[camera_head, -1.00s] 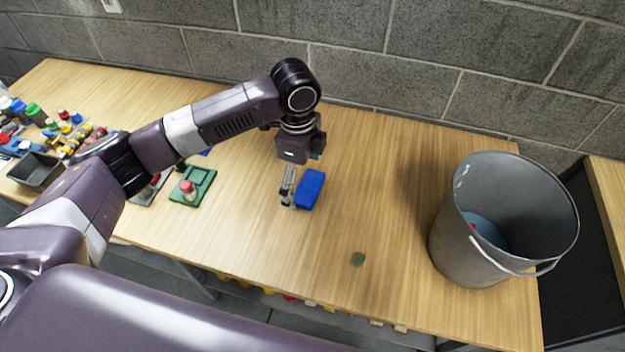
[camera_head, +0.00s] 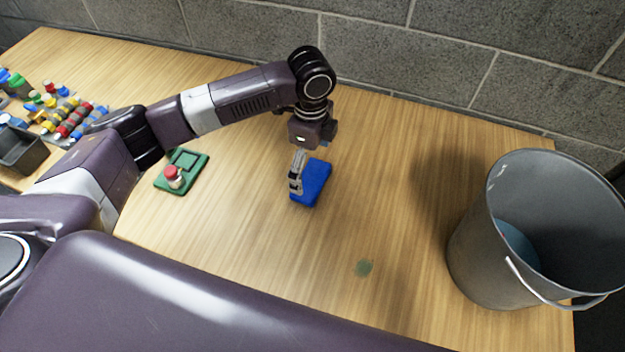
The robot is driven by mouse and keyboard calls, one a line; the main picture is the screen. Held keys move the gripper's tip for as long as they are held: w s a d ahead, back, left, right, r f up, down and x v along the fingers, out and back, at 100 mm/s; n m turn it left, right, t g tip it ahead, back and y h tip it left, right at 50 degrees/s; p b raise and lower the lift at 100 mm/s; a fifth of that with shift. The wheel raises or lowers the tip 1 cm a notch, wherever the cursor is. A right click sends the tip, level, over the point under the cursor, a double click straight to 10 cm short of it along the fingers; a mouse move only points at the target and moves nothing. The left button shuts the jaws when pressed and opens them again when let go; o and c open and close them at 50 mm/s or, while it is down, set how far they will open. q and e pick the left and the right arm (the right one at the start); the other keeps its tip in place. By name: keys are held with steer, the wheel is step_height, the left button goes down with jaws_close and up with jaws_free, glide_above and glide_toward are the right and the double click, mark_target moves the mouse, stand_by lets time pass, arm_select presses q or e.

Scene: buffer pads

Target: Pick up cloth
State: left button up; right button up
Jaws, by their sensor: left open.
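The blue cloth (camera_head: 315,184), a thick folded rectangle, lies on the wooden table near the middle of the head view. My left gripper (camera_head: 296,187) points down at the cloth's left edge with its fingers open. Its fingers overlap that edge in the picture, and I cannot tell whether they touch the cloth. The finger on the far side is hidden. My right gripper is not in view.
A grey metal bucket (camera_head: 471,252) with something blue inside stands at the right. A greenish spot (camera_head: 364,268) marks the table. A green board with a red knob (camera_head: 173,177) lies left. Several small coloured parts crowd the far left. The table around the cloth is mostly clear.

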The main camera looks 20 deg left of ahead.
mark_target(312, 179)
arm_select(q)
step_height(312, 179, down, 5)
steer(key=shift+f+p, duration=0.2)
steer(key=shift+p, duration=0.3)
steer(key=shift+c, duration=0.3)
steer(key=c, duration=0.8)
